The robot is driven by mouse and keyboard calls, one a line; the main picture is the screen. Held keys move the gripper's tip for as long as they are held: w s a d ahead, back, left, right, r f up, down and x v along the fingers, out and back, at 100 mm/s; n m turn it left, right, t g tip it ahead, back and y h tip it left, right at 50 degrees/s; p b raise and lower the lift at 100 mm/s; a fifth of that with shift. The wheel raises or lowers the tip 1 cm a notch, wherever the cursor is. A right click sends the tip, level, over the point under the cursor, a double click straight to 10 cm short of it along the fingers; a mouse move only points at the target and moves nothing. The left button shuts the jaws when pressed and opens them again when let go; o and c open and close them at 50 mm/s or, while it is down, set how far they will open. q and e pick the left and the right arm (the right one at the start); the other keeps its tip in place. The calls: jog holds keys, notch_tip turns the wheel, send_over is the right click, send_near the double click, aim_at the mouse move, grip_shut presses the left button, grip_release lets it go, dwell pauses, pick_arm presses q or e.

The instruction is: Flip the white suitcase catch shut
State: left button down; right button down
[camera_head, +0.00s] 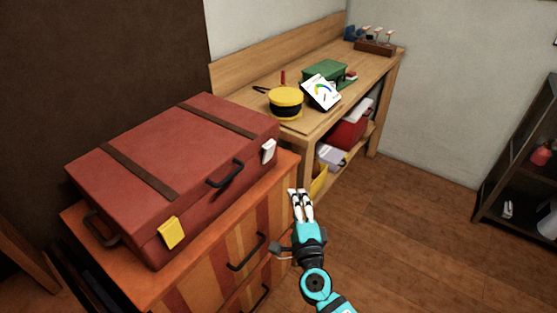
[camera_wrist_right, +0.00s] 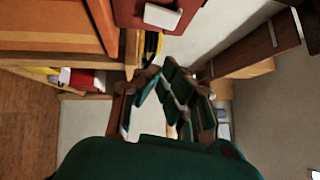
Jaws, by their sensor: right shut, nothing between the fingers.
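The closed red suitcase (camera_head: 150,150) lies on the wooden cabinet, with two brown straps and a black front handle. Its white catch (camera_head: 268,151) is on the front face near the right end; a yellow catch (camera_head: 171,233) is near the left end. I cannot tell whether the white catch is flipped shut. My right gripper (camera_head: 299,191) is shut and empty, below and a little right of the white catch, apart from it. The right wrist view shows the white catch (camera_wrist_right: 162,16) at the top, beyond the right fingers (camera_wrist_right: 172,66). My left gripper is not in view.
The wooden cabinet (camera_head: 215,245) has black drawer handles. Behind it a workbench (camera_head: 375,72) holds a yellow-and-black round thing (camera_head: 285,102), a green box (camera_head: 324,70) and a white gauge card (camera_head: 320,92). A dark shelf (camera_head: 520,170) stands at right. The floor between is clear.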

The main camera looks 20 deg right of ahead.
jog(key=shift+w, duration=0.1)
send_near(269, 153)
jog(key=w+d, duration=0.4)
jog(key=d, duration=0.2)
jog(key=w+a, duration=0.1)
jog(key=w+a+r, duration=0.1)
jog(key=shift+w+a+p, duration=0.4)
jog(key=p, duration=0.3)
jog(key=shift+w+a+r+n+g, duration=0.1)
jog(key=shift+w+r+n+g, duration=0.05)
jog(key=shift+n+g, duration=0.15)
